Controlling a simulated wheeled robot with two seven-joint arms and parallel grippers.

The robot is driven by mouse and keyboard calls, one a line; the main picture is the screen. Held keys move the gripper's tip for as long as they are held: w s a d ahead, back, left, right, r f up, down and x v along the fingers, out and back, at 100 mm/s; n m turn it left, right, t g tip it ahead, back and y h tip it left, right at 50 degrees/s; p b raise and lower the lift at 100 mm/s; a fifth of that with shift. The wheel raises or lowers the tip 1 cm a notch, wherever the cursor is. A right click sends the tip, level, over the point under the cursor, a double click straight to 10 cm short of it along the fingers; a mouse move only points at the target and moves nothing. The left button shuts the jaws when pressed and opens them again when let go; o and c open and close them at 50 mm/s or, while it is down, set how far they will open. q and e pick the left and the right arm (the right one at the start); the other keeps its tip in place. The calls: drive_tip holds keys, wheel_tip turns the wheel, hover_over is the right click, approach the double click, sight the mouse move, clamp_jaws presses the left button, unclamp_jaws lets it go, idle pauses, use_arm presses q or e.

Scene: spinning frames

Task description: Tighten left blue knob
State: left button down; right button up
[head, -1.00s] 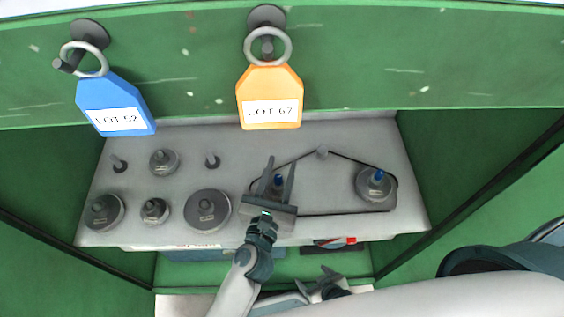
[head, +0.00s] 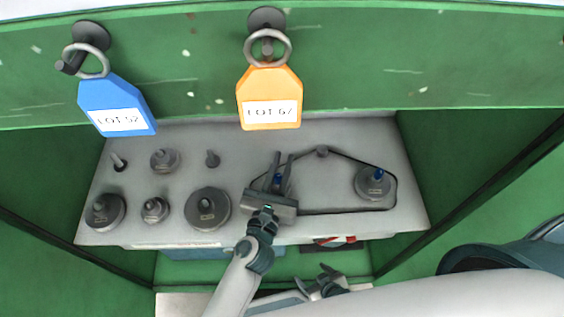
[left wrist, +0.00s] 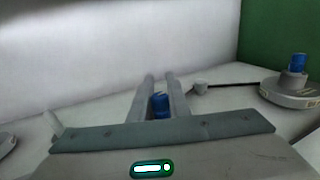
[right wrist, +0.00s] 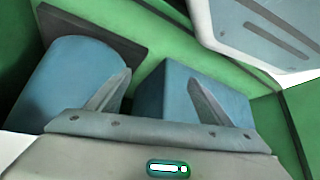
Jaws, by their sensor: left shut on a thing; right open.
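The left blue knob (head: 278,179) sits on the panel between the fingers of my left gripper (head: 279,172). In the left wrist view the blue knob (left wrist: 160,105) stands upright between the two fingers of my left gripper (left wrist: 160,98), which are shut on it. The pulley under this knob is mostly hidden by the gripper. A right blue knob (head: 378,174) stands on the right pulley (head: 374,186), and it also shows in the left wrist view (left wrist: 298,63). My right gripper (head: 328,282) is open and empty below the panel; its spread fingers show in the right wrist view (right wrist: 160,95).
A black belt (head: 345,212) runs around the right pulley and a small idler (head: 322,152). Several grey wheels on pegs, such as the large wheel (head: 207,208), stand at left. A blue tag (head: 118,107) and an orange tag (head: 270,97) hang above.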

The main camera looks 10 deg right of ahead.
use_arm(q)
drive_tip(key=shift+r+m+g+h+p, duration=0.1)
drive_tip(key=shift+m+g+h+p, duration=0.2)
drive_tip(key=shift+h+p, duration=0.1)
drive_tip(key=shift+p, duration=0.35)
drive_tip(key=m+g+h+p, duration=0.2)
drive_tip(key=h, duration=0.1)
drive_tip(key=s+d+m+g+h+p, duration=0.1)
drive_tip(key=m+g, duration=0.1)
drive_tip(key=shift+h, duration=0.3)
drive_tip(key=shift+m+g+h, duration=0.4)
drive_tip(key=shift+g, duration=0.2)
drive_tip(key=shift+s+d+m+g+h, duration=0.25)
drive_tip(key=shift+m+g+h, duration=0.15)
drive_tip(key=shift+m+g, duration=0.3)
drive_tip(key=shift+s+m+g+h, duration=0.15)
drive_tip(key=shift+m+g+h, duration=0.25)
drive_tip(key=shift+g, duration=0.4)
use_arm(e)
drive_tip(key=s+d+f+g, duration=0.3)
drive_tip(key=s+d, duration=0.1)
drive_tip(key=s, duration=0.7)
drive_tip(key=shift+s+f+h, duration=0.2)
drive_tip(key=shift+s+h, duration=0.05)
drive_tip(key=shift+h, duration=0.15)
drive_tip(key=shift+w, duration=0.1)
